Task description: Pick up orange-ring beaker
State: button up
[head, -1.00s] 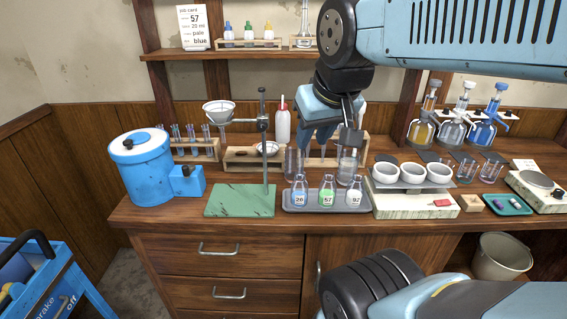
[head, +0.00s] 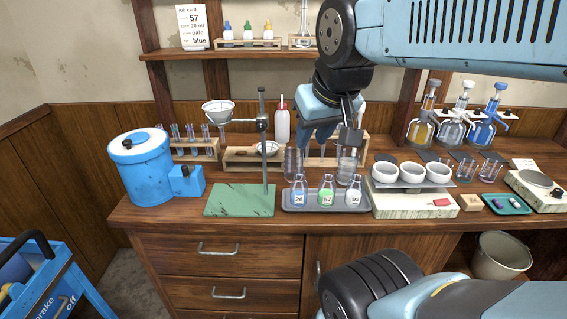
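My gripper (head: 342,139) points down over the back of the bench, just above and behind the grey tray. A clear glass beaker (head: 347,164) stands right below its dark fingertips; I cannot tell whether they touch it. Another clear beaker (head: 293,162) stands to the left, behind the tray. Two small beakers (head: 465,168) (head: 490,169) stand at the right on dark pads. No orange ring can be made out for sure on any beaker, so I cannot tell which is the orange-ring one. The gap between the fingers is hidden.
The grey tray (head: 325,207) with three labelled flasks is in front of my gripper. White bowls (head: 411,173) stand on a platform to its right. A ring stand (head: 263,140) on a green base and a blue pot (head: 141,170) are at the left. Dispenser bottles (head: 451,122) stand back right.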

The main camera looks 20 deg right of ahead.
aim_at(293, 157)
jog(key=u, duration=1.65)
jog(key=i, duration=0.1)
jog(key=z, duration=3.15)
jog(key=k, duration=1.25)
jog(key=u, duration=0.7)
jog(key=i, duration=1.05)
jog(key=u, duration=0.05)
